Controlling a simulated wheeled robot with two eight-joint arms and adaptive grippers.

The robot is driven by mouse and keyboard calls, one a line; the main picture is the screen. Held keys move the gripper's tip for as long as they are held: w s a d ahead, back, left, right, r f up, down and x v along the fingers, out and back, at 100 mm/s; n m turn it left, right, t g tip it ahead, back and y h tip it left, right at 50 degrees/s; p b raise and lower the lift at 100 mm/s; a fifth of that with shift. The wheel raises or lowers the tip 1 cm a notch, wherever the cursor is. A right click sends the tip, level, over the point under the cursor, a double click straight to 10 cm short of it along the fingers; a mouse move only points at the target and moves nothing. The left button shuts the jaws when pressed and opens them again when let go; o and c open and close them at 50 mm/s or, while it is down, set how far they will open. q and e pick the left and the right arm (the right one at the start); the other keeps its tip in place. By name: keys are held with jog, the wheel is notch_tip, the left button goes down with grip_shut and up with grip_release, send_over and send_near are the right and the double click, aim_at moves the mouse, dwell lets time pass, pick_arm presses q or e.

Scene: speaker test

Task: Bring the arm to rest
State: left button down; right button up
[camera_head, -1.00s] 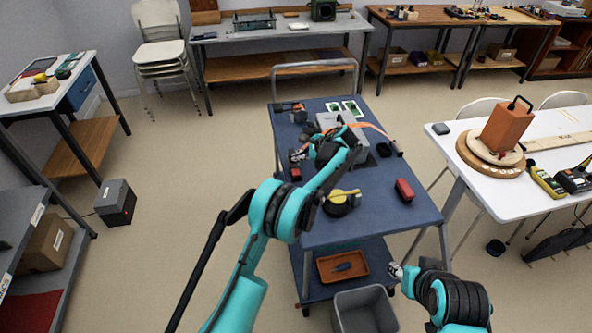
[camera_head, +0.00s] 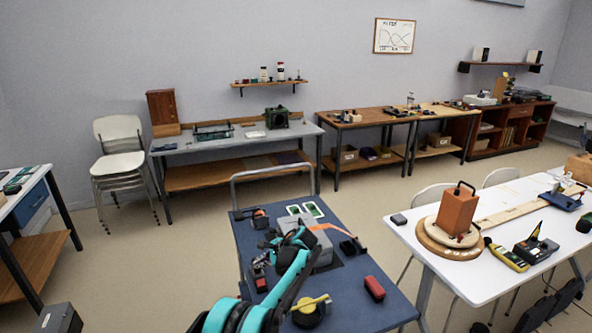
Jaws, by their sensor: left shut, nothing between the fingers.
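My left arm reaches in from the bottom of the head view over the blue cart (camera_head: 338,325). My left gripper (camera_head: 259,270) is small and dark, at the left part of the cart top. It is shut with nothing in it. It appears above or beside small dark items there, and I cannot tell whether it touches any. My right gripper is out of view.
A white table (camera_head: 410,225) with an orange speaker-like box (camera_head: 457,213) stands right. Benches line the wall, stacked chairs (camera_head: 118,160) stand left.

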pick_arm(q)
jog(key=s+a+r+n+t+h, duration=0.1)
jog(key=s+a+r+n+h, duration=0.15)
jog(key=s+r, duration=0.7)
jog(key=s+a+r+n+h, duration=0.15)
jog(key=s+r+n, duration=0.25)
jog(key=s+r, duration=0.55)
jog(key=s+d+f+n+t+h, duration=0.1)
jog(key=s+f+n+h, duration=0.1)
jog(key=s, duration=1)
jog(key=s+d+f+n+t+h, duration=0.1)
jog(key=s+f+n, duration=0.4)
jog(key=s, duration=0.8)
jog(key=shift+f+h, duration=0.4)
jog(key=shift+f, duration=0.3)
